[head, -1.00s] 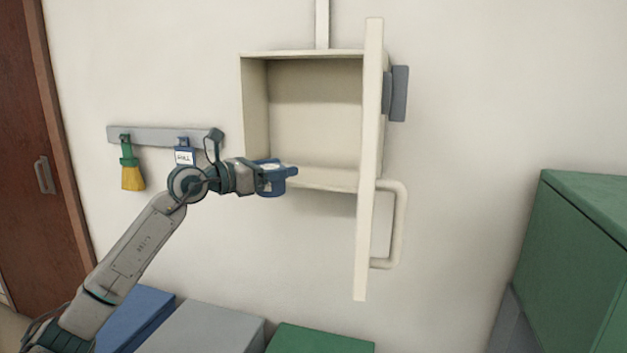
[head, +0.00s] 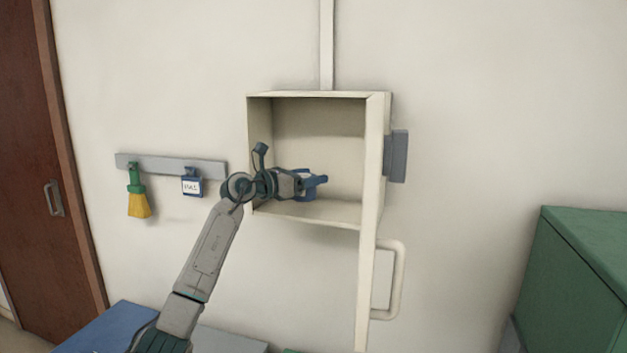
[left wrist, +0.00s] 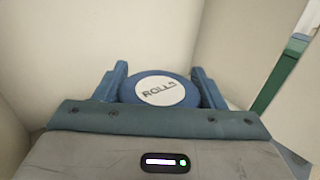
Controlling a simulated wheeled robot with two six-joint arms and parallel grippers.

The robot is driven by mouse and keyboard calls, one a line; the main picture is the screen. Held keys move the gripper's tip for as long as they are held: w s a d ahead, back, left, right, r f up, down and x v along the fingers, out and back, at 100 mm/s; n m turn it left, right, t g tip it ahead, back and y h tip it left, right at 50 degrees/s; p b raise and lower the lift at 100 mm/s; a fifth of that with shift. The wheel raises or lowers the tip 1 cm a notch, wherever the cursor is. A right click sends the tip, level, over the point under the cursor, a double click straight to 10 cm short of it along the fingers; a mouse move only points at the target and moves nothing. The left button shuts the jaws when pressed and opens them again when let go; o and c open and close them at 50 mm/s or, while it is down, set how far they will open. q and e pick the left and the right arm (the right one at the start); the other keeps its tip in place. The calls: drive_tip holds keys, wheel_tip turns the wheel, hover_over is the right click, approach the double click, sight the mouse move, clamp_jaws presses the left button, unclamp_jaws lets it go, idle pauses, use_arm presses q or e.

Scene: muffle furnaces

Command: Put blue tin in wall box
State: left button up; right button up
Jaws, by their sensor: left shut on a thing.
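The blue tin (left wrist: 157,88), with a white label on its lid, is between the two fingers of my left gripper (left wrist: 158,92) in the left wrist view. My left gripper is shut on it. In the head view the left gripper (head: 317,183) holds the tin (head: 305,184), mostly hidden by the fingers, in the opening of the cream wall box (head: 318,152), above its floor (head: 320,212). The box is open, its door (head: 371,220) standing out at the right. My right gripper is not in view.
A grey rail (head: 170,166) on the wall left of the box carries a yellow-green brush (head: 137,192) and a blue labelled tag (head: 192,182). A door handle (head: 398,280) sticks out to the right. A green cabinet (head: 580,270) stands at far right.

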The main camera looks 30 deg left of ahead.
sight(313, 189)
use_arm(q)
drive_tip(key=shift+a+x, duration=0.25)
drive_tip(key=shift+x, duration=0.8)
drive_tip(key=shift+w+f+p, duration=0.1)
drive_tip(key=shift+f+p, duration=0.4)
drive_tip(key=shift+f, duration=0.1)
wheel_tip(313, 189, down, 2)
drive_tip(key=shift+f+p, duration=0.1)
drive_tip(key=shift+p, duration=0.45)
drive_tip(key=shift+f, duration=0.15)
drive_tip(key=shift+f, duration=0.15)
drive_tip(key=o, duration=1)
